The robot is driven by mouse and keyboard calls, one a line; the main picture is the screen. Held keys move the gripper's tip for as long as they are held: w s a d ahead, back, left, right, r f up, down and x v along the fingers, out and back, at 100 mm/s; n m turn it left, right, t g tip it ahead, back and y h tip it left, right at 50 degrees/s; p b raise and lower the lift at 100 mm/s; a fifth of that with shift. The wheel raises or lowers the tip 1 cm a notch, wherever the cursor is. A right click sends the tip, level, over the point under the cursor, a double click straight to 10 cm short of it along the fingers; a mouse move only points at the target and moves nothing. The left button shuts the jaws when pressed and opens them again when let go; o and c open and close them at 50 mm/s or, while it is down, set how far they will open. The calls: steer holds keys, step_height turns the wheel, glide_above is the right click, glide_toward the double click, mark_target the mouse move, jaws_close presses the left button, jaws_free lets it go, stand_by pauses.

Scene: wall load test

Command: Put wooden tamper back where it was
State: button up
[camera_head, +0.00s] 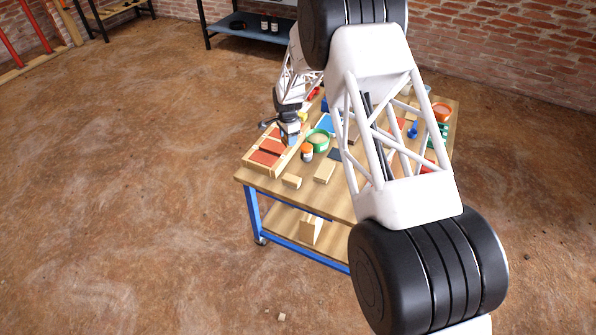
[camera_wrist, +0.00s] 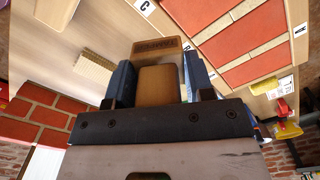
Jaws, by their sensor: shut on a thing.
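My gripper (camera_wrist: 158,82) is shut on the wooden tamper (camera_wrist: 158,84), with one blue finger on each side of its brown block. A wooden piece with engraved lettering (camera_wrist: 157,47) shows just beyond the fingertips; I cannot tell if it is the tamper's head or a separate thing. In the head view my gripper (camera_head: 291,138) is over the wooden-framed panel of red bricks (camera_head: 268,158) at the table's left side. The tamper is too small to make out there. The brick panel (camera_wrist: 245,52) lies to the right of the fingers in the wrist view.
A ridged beige block (camera_wrist: 95,68) and a "C" label (camera_wrist: 146,6) show in the wrist view.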

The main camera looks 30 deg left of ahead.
steer(key=s+d+f+n, duration=0.1)
steer(key=s+d+n, duration=0.1)
steer(key=s+d, duration=0.3)
steer(key=s+d+f+n, duration=0.2)
steer(key=s+d, duration=0.3)
steer(key=s, duration=0.1)
steer(key=s+d+f+n, duration=0.1)
steer(key=s+d+n, duration=0.1)
steer(key=s+d, duration=0.3)
steer(key=shift+s+d+f+n, duration=0.15)
steer(key=shift+s+d+n, duration=0.15)
steer(key=shift+d, duration=0.25)
steer(key=shift+w, duration=0.1)
glide_above(298, 171)
steer(key=shift+d+f, duration=0.1)
steer(key=shift+f, duration=0.7)
steer(key=shift+f, duration=1.7)
steer(key=shift+f, duration=0.15)
